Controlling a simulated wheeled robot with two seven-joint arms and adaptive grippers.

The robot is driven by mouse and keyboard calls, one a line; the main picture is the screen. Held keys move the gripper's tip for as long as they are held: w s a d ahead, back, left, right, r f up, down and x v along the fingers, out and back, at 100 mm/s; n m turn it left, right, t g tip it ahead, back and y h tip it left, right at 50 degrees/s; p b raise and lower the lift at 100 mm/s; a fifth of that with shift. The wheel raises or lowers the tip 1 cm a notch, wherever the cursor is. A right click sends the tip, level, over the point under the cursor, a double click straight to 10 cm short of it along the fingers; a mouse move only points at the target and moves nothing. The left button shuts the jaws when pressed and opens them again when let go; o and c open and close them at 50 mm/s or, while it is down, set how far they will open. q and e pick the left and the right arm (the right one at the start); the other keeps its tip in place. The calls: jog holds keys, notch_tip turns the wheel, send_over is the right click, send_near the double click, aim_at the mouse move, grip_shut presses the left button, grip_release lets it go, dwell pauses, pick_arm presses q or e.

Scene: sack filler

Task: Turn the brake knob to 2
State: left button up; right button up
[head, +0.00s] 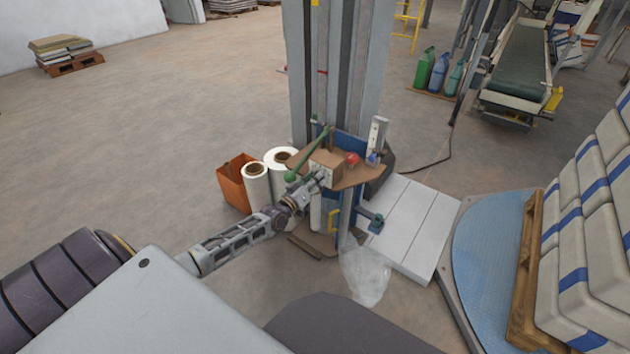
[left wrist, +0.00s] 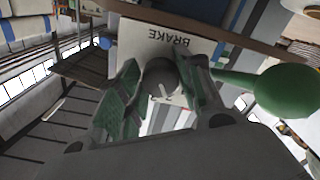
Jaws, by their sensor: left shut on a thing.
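The brake knob (left wrist: 162,80) is a dark grey round knob with a light pointer mark, below the word BRAKE on a pale panel (left wrist: 140,42); the panel appears upside down in the left wrist view. My left gripper (left wrist: 160,92) is shut on the knob, with one green-padded finger on each side. My right gripper is not in view.
A green lever with a ball end (left wrist: 285,90) is close beside my left gripper. A red button (head: 352,159) sits on the shelf. White film rolls (head: 257,185) and an orange bin (head: 233,182) stand left of the machine; a loaded pallet (head: 528,270) is at right.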

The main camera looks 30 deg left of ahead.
pick_arm(q)
jog(key=o, duration=1)
jog(key=shift+o, duration=0.2)
jog(key=shift+s, duration=0.25)
jog(key=s+a, duration=0.1)
jog(key=s, duration=1)
jog(key=shift+s, duration=0.25)
dwell(0.5)
